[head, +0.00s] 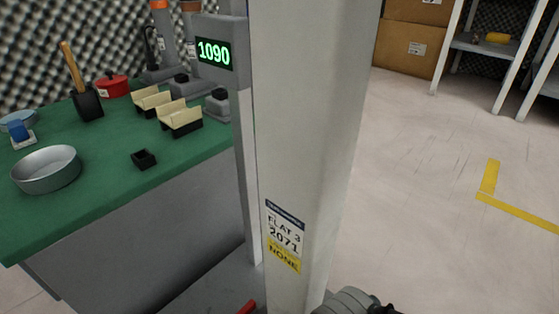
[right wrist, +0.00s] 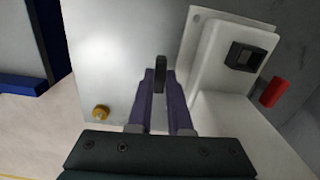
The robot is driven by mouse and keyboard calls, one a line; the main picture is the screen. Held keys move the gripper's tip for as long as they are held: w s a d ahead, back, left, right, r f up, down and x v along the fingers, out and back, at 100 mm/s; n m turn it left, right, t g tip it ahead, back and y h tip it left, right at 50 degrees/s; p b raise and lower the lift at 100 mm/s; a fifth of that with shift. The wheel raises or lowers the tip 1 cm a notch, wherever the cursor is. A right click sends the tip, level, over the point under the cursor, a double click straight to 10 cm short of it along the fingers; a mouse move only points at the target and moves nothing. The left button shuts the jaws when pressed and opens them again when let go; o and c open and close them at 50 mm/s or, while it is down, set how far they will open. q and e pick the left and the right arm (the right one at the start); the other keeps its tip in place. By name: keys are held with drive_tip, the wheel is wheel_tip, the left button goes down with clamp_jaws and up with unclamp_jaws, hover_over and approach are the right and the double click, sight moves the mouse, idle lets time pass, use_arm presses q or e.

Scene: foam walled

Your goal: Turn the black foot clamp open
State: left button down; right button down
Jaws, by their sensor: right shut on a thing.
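The black foot clamp (right wrist: 160,72) shows in the right wrist view as a narrow upright black lever in front of a pale grey surface. My right gripper (right wrist: 160,80), with purple fingers, is shut on it near the fingertips. The lower part of the clamp is hidden between the fingers. In the head view the clamp cannot be seen, and only part of my right arm shows at the bottom edge. My left gripper is in neither view.
A white housing with a black switch (right wrist: 245,57) and a red cylinder (right wrist: 273,92) are right of the fingers; a brass knob (right wrist: 101,112) is left. A tall white labelled upright (head: 300,130) blocks the head view's middle. A green bench (head: 110,190) holds several items. Floor at right is clear.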

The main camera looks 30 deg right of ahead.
drive_tip(key=shift+m, duration=0.5)
drive_tip(key=c, duration=0.8)
unclamp_jaws()
drive_tip(key=shift+c, duration=0.2)
drive_tip(key=shift+r+p, duration=0.45)
wheel_tip(320, 180, up, 9)
drive_tip(key=p, duration=0.8)
drive_tip(key=shift+p, duration=0.4)
